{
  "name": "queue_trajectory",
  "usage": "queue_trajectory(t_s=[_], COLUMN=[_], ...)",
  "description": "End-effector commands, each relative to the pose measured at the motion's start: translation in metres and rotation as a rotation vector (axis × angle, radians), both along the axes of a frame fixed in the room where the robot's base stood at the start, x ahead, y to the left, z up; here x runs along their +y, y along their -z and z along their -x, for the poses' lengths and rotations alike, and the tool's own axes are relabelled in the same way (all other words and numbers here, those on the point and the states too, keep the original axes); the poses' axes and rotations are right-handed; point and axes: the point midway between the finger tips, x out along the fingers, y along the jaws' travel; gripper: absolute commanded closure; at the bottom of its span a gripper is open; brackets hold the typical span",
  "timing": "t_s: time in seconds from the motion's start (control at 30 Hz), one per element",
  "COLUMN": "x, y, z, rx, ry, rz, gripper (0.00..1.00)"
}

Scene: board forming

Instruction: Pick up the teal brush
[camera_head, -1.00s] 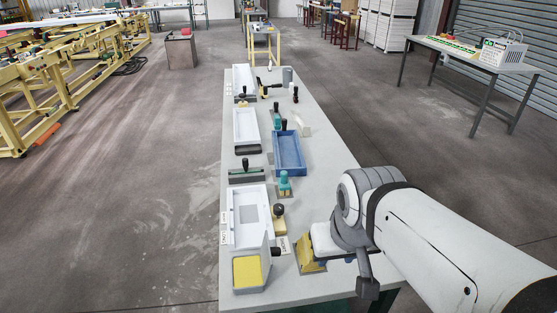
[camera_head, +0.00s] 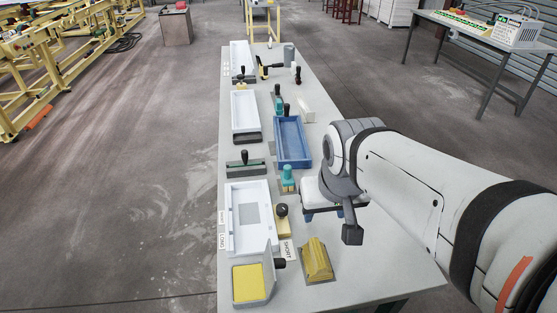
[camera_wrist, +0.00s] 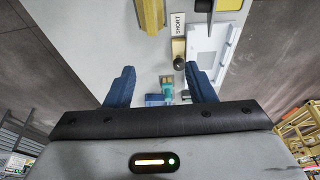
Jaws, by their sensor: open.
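A teal brush (camera_head: 288,181) with a rounded upright top stands on the table, just in front of the blue tray (camera_head: 292,142). In the wrist view my gripper (camera_wrist: 160,76) is open and empty, fingers apart. The teal brush (camera_wrist: 167,89) shows between them, below, its lower part cut off by the gripper body.
A yellow block (camera_head: 316,260) lies at the table's near right. A black-knobbed yellow piece (camera_head: 282,222) and a "SHORT" label (camera_head: 287,250) are close by. White trays (camera_head: 262,232) line the left side. Bare tabletop (camera_head: 375,265) lies right of the yellow block.

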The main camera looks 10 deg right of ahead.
Motion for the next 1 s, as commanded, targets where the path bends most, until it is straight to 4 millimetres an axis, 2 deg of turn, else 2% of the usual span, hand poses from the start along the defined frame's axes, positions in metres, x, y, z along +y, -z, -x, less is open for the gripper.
queue_trajectory(t_s=[0.27,0.37,0.5,0.6,0.7,0.8,1.0], x=[-0.003,-0.002,0.003,0.006,0.009,0.011,0.011], y=[0.026,0.044,0.078,0.106,0.129,0.146,0.164], z=[-0.126,-0.176,-0.242,-0.283,-0.313,-0.333,-0.350], rx=[-0.018,-0.030,-0.048,-0.060,-0.071,-0.079,-0.085], ry=[0.096,0.131,0.176,0.203,0.225,0.238,0.251], rz=[0.010,0.013,0.012,0.011,0.008,0.006,0.003], gripper=[0.50,0.50,0.50,0.50,0.50,0.50,0.50])
